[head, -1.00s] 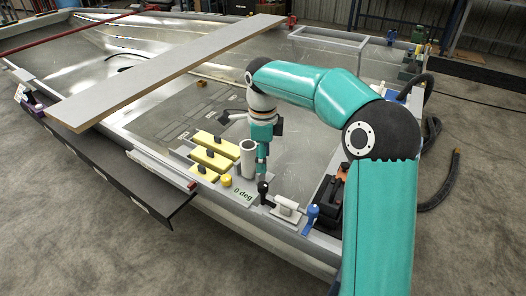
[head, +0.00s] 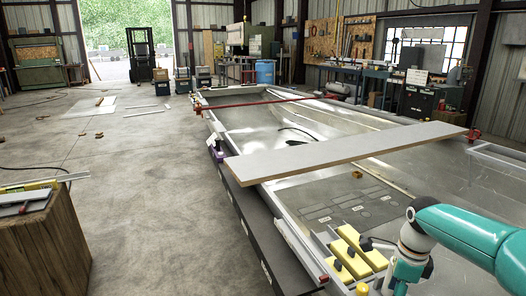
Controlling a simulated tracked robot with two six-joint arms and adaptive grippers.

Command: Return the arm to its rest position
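My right arm (head: 470,235) comes in from the right edge, teal with a grey and black joint. Its wrist hangs down over the near end of the hull and is cut off by the bottom edge, so the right gripper's fingers are out of the picture. My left arm and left gripper are not in view. Yellow blocks with black knobs (head: 357,250) sit just left of the wrist.
The open metal hull (head: 255,143) carries a long grey plank (head: 340,152) across it and a red bar (head: 265,101) farther off. A wooden block with tools (head: 45,245) stands at the lower left. The concrete floor (head: 140,190) between is clear.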

